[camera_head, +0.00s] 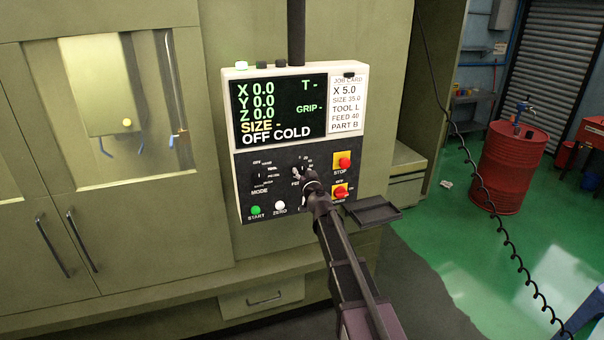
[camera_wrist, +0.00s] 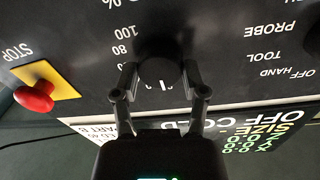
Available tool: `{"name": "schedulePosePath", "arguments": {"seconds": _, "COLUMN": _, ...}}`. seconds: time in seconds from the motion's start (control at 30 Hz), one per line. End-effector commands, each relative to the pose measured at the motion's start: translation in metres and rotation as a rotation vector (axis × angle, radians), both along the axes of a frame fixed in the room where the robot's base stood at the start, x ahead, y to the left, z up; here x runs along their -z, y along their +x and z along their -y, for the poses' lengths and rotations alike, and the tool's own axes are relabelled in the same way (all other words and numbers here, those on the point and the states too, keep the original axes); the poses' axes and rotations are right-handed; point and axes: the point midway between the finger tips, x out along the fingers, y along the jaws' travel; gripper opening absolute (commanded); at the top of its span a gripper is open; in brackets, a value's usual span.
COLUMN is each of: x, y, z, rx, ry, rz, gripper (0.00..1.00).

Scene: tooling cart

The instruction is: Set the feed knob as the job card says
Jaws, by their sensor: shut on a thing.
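The job card (camera_head: 347,101) on the upper right of the control panel reads X 5.0, SIZE 35.0, TOOL L, FEED 40, PART B. The black feed knob (camera_wrist: 158,66) is between the fingers of my gripper (camera_wrist: 160,78), which is shut on it; it also shows at the panel in the head view (camera_head: 311,187). A short white mark on the knob points down in the wrist view, toward the screen side. The scale labels 80 and 100 show left of the knob; the lower ones are partly hidden by my gripper.
The mode knob (camera_head: 258,177) is left of the feed knob. A red stop button (camera_head: 343,162), another red knob (camera_head: 340,191), a green start button (camera_head: 256,210) and a white zero button (camera_head: 280,205) are close by. The screen (camera_head: 279,108) reads OFF COLD.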

Motion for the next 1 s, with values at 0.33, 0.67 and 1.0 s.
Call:
{"name": "schedulePosePath", "arguments": {"seconds": 0.33, "x": -0.0004, "y": 0.0010, "z": -0.0007, "rx": -0.001, "ry": 0.016, "rz": -0.005, "gripper": 0.09}}
{"name": "schedulePosePath", "arguments": {"seconds": 0.67, "x": -0.0009, "y": 0.0013, "z": -0.0009, "rx": -0.002, "ry": 0.115, "rz": -0.037, "gripper": 0.09}}
{"name": "schedulePosePath", "arguments": {"seconds": 1.0, "x": -0.0014, "y": 0.0017, "z": -0.0008, "rx": -0.001, "ry": 0.310, "rz": -0.101, "gripper": 0.09}}
